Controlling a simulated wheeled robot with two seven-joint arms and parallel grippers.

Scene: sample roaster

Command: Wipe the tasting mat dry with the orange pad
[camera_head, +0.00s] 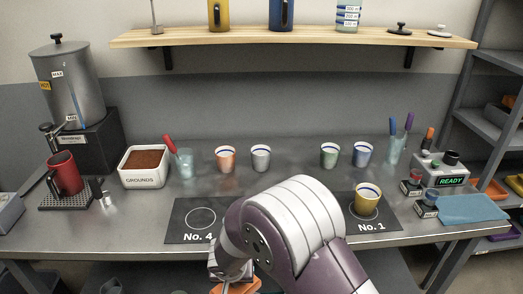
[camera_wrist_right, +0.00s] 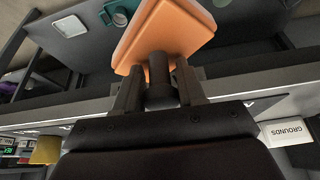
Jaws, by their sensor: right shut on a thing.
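My right gripper (camera_wrist_right: 160,88) is shut on that handle. In the head view the pad (camera_head: 238,287) shows at the bottom edge, in front of the counter's front edge and apart from the mat. The dark tasting mat (camera_head: 180,226) lies on the counter, marked No. 4 at left and No. 1 at right. My right arm hides its middle. A yellow cup (camera_head: 367,202) stands on the No. 1 end. I cannot make out any wetness. My left gripper is not in view.
Several cups stand behind the mat, including an orange one (camera_head: 225,160) and a blue one (camera_head: 362,154). The GROUNDS box (camera_head: 144,178) and a red mug (camera_head: 65,174) are at left.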

